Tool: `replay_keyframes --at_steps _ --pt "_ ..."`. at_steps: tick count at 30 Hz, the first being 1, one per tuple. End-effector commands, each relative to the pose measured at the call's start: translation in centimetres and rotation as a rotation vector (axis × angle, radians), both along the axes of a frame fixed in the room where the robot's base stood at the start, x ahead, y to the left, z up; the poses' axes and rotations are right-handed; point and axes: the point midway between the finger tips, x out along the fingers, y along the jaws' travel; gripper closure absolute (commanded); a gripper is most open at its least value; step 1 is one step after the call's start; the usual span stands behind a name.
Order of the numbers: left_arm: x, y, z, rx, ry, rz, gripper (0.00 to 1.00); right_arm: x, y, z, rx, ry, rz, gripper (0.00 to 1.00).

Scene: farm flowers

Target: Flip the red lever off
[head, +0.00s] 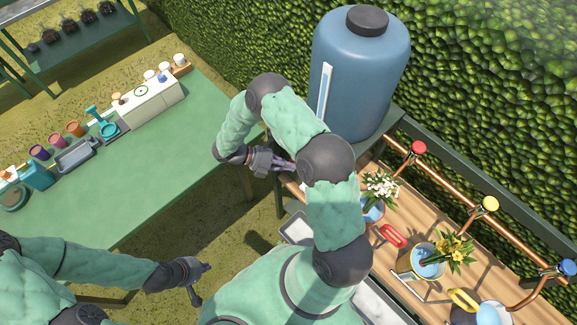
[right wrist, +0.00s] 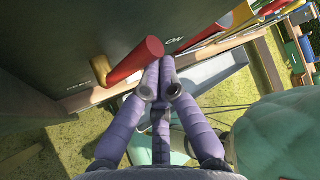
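The red lever (right wrist: 137,61) shows in the right wrist view. It is a red cylinder on a brass mount (right wrist: 100,70) on a dark panel, pointing up and to the right. My right gripper (right wrist: 159,65) has its purple fingers drawn together, with the tips right beside the lever's free end; I cannot tell whether they touch it. The lever is not between the fingers. In the head view my right gripper (head: 286,167) is beside the bench below the blue tank, and the lever is hidden. My left gripper (head: 201,283) is open and empty above the grass.
A blue tank (head: 360,75) stands at the bench's left end. A copper pipe (head: 455,180) with coloured knobs runs along the bench (head: 405,185). Flower buckets (head: 425,258) stand there. A green table (head: 160,155) is at left. A hedge (head: 480,60) closes off the back.

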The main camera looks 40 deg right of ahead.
Motion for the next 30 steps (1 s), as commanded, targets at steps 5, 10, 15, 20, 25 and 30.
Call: replay_keyframes --at_steps 5,10,15,20,25,30 --pt "0.0 0.0 -0.3 0.000 0.000 0.000 1.00 0.9 0.1 0.2 -0.001 -0.003 0.001 1.00" --pt "0.0 0.0 -0.5 0.000 0.000 0.000 1.00 1.5 0.1 0.3 -0.001 -0.003 0.001 1.00" --pt "0.0 0.0 -0.6 0.000 0.000 0.000 1.00 1.8 0.2 0.4 0.000 -0.002 0.002 1.00" --pt "0.0 0.0 -0.6 0.000 0.000 0.000 1.00 2.0 0.1 0.4 -0.001 -0.002 0.002 1.00" --pt "0.0 0.0 -0.6 0.000 0.000 0.000 1.00 2.1 0.1 0.5 0.000 -0.004 0.002 1.00" --pt "0.0 0.0 -0.6 0.000 -0.001 0.000 1.00 2.1 0.1 0.5 -0.001 -0.006 0.003 1.00"
